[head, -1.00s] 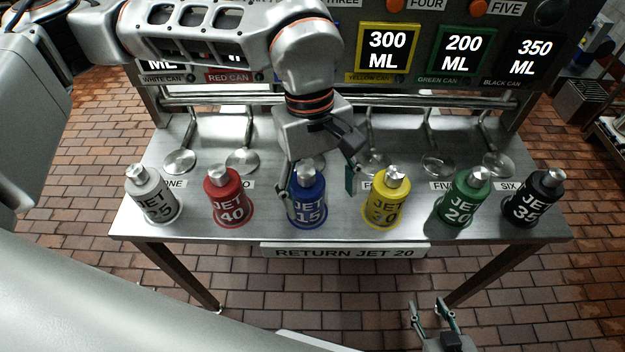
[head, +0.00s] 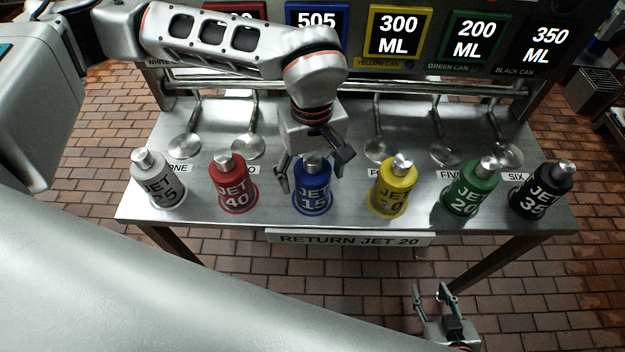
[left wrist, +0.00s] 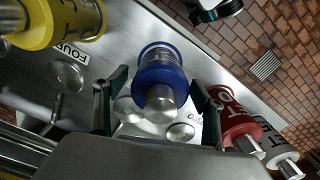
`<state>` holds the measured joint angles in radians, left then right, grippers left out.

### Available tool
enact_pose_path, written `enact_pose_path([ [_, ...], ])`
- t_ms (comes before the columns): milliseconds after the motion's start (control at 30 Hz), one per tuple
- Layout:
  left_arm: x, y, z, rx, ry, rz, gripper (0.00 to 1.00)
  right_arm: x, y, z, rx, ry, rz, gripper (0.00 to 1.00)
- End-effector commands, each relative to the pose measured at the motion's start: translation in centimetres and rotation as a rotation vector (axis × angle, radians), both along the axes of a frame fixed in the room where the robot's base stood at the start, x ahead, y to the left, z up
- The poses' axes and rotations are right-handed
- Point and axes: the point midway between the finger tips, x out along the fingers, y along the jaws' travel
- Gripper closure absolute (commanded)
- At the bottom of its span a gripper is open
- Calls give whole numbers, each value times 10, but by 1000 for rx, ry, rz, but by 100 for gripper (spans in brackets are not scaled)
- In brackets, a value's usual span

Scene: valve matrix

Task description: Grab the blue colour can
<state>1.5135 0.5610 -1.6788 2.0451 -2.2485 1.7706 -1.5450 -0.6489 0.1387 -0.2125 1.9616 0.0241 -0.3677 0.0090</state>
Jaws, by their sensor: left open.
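The blue can (head: 313,192), marked JET 15 with a silver cap, stands upright on the steel table between the red can (head: 233,186) and the yellow can (head: 393,190). My left gripper (head: 308,182) is open just behind and above the blue can, with its fingers spread to either side of the cap. In the left wrist view the blue can (left wrist: 160,75) lies between the two open fingers, with no clear contact. My right gripper (head: 435,296) is open and empty, low in front of the table.
A white can (head: 160,182), a green can (head: 468,190) and a black can (head: 540,192) complete the row. Round metal discs (head: 445,152) on rods stand behind them. Display panels (head: 397,35) rise at the back. A RETURN JET 20 sign (head: 350,238) hangs at the front edge.

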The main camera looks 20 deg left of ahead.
Motion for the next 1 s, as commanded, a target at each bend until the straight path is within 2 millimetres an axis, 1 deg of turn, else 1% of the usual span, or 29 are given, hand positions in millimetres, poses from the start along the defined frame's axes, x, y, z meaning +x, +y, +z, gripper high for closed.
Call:
enact_pose_path([
  [167,0,0,0,-1,-1,0,31,0,0,0,0,0,0,60],
  [200,0,0,0,-1,-1,0,33,0,0,0,-1,0,1,60],
  [267,0,0,0,-1,-1,0,49,0,0,0,-1,0,1,60],
  [300,0,0,0,-1,-1,0,59,0,0,0,-1,0,1,60],
  [367,0,0,0,-1,-1,0,75,0,0,0,-1,0,1,60],
  [400,0,0,0,-1,-1,0,79,0,0,0,-1,0,1,60],
  [767,1,0,3,-1,-2,0,78,0,0,0,-1,0,1,60],
  [867,1,-1,10,-2,-3,0,78,0,0,0,-1,0,1,60],
  [1000,1,-1,28,-3,-6,0,78,0,0,0,-1,0,1,60],
])
